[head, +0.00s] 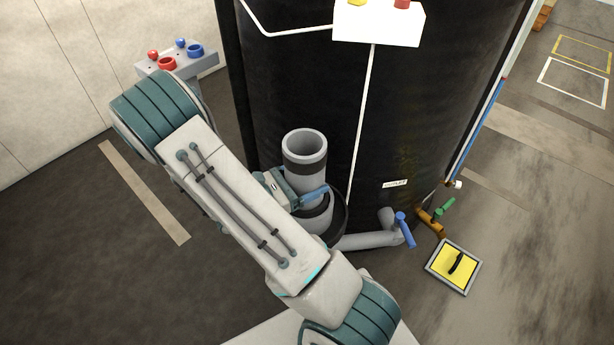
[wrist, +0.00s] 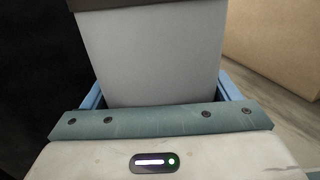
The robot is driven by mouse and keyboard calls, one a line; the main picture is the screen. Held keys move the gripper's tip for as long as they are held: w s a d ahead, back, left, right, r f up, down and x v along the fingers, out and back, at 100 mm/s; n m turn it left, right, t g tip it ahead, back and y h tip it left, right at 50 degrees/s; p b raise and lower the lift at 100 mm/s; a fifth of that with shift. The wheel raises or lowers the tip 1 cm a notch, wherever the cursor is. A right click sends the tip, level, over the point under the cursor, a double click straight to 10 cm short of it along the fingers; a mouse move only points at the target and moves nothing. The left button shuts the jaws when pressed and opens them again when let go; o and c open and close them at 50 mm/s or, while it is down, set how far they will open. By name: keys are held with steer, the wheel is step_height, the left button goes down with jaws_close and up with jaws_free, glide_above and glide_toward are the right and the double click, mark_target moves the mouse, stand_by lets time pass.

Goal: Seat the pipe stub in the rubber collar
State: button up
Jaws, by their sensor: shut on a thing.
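The pipe stub (head: 304,143) is a grey, hollow, upright cylinder with a dark band below its open top, in front of the black tank. My gripper (head: 306,190) is shut around it below that band. In the wrist view the stub (wrist: 150,55) fills the space between the blue fingers, with the dark band at the top edge. A black curved ring, seemingly the rubber collar (head: 341,222), shows low at the stub's right. My gripper and arm hide much of the stub's lower end. I cannot tell whether it is inside the collar.
The black tank (head: 300,70) stands close behind the stub. A grey outlet pipe (head: 368,241) with a blue-handled valve (head: 404,230) runs at the right. A yellow pad (head: 454,266) lies on the floor. A grey box with red and blue fittings (head: 178,60) stands at the left.

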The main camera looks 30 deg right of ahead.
steer(key=shift+f+b, duration=0.4)
steer(key=shift+f, duration=0.3)
steer(key=o, duration=1.2)
steer(key=a+p, duration=0.1)
steer(key=a, duration=1.3)
steer(key=shift+s+f+p, duration=0.15)
steer(key=shift+s+p, duration=0.05)
steer(key=shift+p, duration=0.15)
steer(key=shift+d, duration=0.1)
